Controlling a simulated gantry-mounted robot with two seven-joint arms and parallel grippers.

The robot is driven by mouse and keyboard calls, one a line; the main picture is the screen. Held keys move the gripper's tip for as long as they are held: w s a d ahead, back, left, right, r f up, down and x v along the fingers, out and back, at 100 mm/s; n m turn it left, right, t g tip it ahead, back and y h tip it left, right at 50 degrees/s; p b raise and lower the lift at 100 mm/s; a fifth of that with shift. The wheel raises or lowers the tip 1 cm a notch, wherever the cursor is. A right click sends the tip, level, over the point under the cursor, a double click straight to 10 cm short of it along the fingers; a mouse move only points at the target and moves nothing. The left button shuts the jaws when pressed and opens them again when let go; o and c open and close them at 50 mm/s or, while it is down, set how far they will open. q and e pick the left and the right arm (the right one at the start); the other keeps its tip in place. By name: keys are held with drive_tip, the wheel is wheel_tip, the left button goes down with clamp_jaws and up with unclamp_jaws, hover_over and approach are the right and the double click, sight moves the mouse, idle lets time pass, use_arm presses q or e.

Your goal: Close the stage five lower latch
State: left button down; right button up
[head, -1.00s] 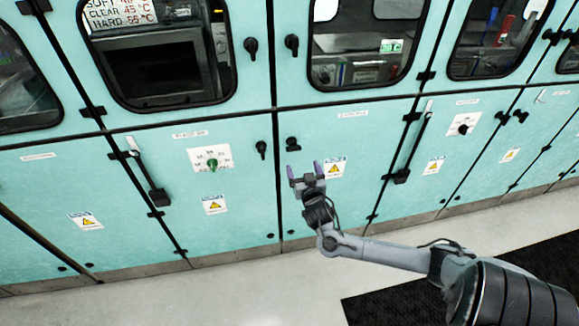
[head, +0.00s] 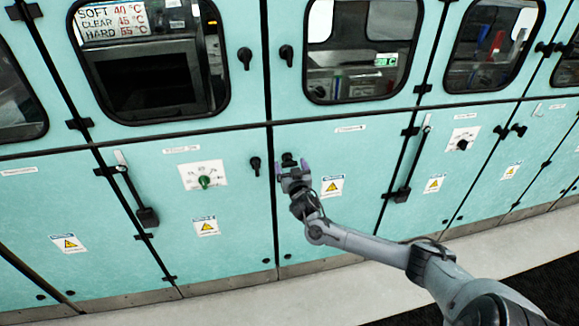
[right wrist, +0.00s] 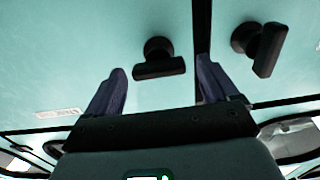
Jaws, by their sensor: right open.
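Two black latches sit either side of the seam between two teal lower doors. The right-hand latch (head: 288,159) lies just beyond my right gripper (head: 293,172). Its handle looks horizontal and shows between the spread fingers in the right wrist view (right wrist: 159,60). The left-hand latch (head: 255,166) hangs roughly vertical; in the right wrist view its handle (right wrist: 265,48) is tilted, outside the fingers. My right gripper is open, with purple fingertips also in the wrist view (right wrist: 160,88), and holds nothing. Touch cannot be told. Door labels are too small to read. My left gripper is out of view.
Upper doors with windows (head: 150,62) carry more black latches (head: 286,54). A dial panel (head: 203,174) is on the lower left door and a warning sticker (head: 332,186) right of my gripper. The pale floor (head: 215,308) in front is clear.

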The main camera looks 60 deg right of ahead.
drive_tip(key=shift+x, duration=1)
drive_tip(key=shift+c, duration=0.4)
